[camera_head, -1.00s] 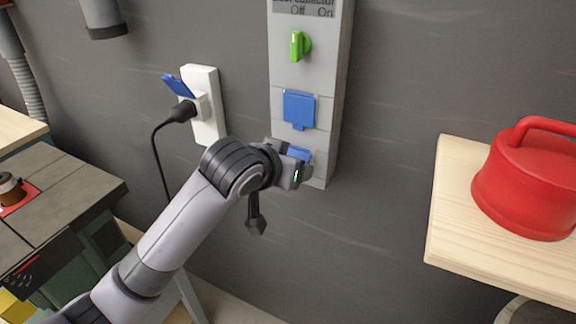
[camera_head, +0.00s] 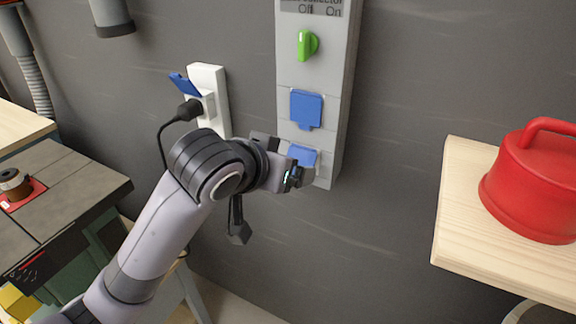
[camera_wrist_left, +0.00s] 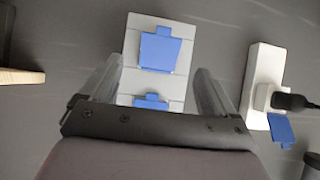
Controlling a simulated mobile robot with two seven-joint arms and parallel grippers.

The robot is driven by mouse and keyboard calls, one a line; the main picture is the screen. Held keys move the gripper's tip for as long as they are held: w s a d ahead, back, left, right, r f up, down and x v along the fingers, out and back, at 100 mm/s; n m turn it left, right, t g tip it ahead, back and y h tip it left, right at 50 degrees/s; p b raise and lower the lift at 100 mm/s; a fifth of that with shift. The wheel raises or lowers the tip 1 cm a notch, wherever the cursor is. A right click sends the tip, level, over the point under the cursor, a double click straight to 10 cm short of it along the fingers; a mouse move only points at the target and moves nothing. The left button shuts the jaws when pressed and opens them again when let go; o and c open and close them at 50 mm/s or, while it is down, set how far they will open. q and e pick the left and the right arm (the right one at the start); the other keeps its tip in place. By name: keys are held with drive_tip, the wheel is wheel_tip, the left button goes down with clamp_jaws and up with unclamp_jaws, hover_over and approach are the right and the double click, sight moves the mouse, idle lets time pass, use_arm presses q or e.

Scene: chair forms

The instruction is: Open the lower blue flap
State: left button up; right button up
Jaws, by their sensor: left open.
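The lower blue flap (camera_head: 302,155) lies near the bottom end of the grey wall panel (camera_head: 287,82) and looks shut; my gripper hides part of it in the head view. The wrist view is upside down, and there the lower flap (camera_wrist_left: 159,50) shows whole near the top, with its tab upward. My left gripper (camera_head: 285,162) is open and empty in front of the panel's lower end. In the wrist view its fingers (camera_wrist_left: 158,80) stand on either side of the panel, apart from the flap. My right gripper is not in view.
The upper blue flap (camera_head: 306,109) and a green knob (camera_head: 307,44) are above. A white socket (camera_head: 208,92) with a black plug (camera_head: 187,110) and raised blue cover (camera_head: 183,84) is at left. A red canister (camera_head: 535,185) stands on a wooden shelf (camera_head: 470,255) at right.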

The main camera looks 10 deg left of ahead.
use_arm(q)
drive_tip(key=shift+s+a+r, duration=0.15)
drive_tip(key=shift+s+r, duration=0.1)
drive_tip(key=shift+s, duration=0.15)
